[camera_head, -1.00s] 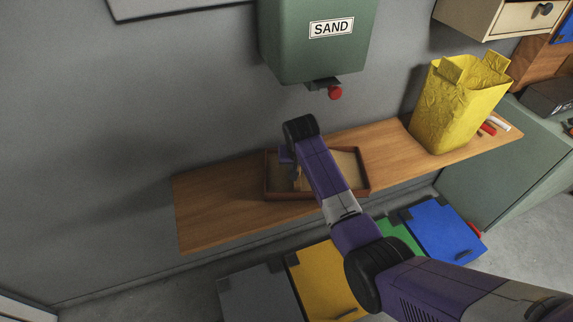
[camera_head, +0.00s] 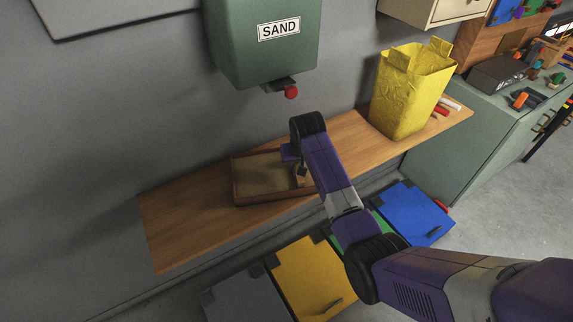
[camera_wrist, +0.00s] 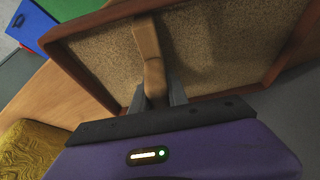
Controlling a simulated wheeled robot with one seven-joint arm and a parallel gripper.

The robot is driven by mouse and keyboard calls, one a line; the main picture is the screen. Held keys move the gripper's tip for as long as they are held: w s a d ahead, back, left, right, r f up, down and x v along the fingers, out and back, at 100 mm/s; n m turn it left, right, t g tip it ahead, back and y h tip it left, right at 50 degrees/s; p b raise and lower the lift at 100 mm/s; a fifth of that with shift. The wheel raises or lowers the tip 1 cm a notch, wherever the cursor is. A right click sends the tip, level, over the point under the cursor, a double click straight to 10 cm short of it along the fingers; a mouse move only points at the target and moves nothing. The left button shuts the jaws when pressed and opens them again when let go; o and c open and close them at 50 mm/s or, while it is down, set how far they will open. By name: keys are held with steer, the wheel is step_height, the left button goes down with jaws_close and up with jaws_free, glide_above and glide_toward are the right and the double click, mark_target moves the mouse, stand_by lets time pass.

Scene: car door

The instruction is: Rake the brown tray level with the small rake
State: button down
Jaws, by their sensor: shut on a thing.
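The brown tray (camera_head: 272,199) sits on the wooden shelf under the sand box, with tan sand (camera_head: 262,172) inside. In the wrist view the tray's rim (camera_wrist: 98,86) frames the sand (camera_wrist: 215,45), which looks fairly even with a shadow across it. My gripper (camera_wrist: 155,97) is shut on the wooden rake (camera_wrist: 148,48), whose handle reaches out over the sand. The rake's teeth cannot be made out. In the head view my gripper (camera_head: 293,160) is over the tray's right part, and my arm hides the tray's right end.
A green sand dispenser (camera_head: 262,55) with a red knob (camera_head: 291,92) hangs on the wall above the tray. A yellow bag (camera_head: 408,92) stands on the right of the shelf (camera_head: 180,225). The shelf's left part is clear.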

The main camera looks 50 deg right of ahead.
steer(key=s+d, duration=0.1)
steer(key=d, duration=0.1)
steer(key=s+d+b, duration=0.1)
steer(key=s+d, duration=0.1)
steer(key=d, duration=0.1)
steer(key=s+d, duration=0.2)
steer(key=shift+s+d, duration=0.15)
steer(key=shift+d, duration=0.2)
steer(key=shift+w+a, duration=0.4)
steer(key=shift+a, duration=0.2)
steer(key=shift+w+a, duration=0.4)
steer(key=shift+a, duration=0.2)
steer(key=w+a, duration=0.4)
steer(key=a, duration=0.2)
steer(key=w+a, duration=0.5)
steer(key=a, duration=0.2)
steer(key=w+a+b, duration=0.1)
steer(key=w+a, duration=0.4)
steer(key=a, duration=0.2)
step_height(320, 180, up, 7)
steer(key=p, duration=0.6)
steer(key=shift+a+f, duration=0.15)
steer(key=shift+a, duration=0.1)
steer(key=shift+f, duration=0.1)
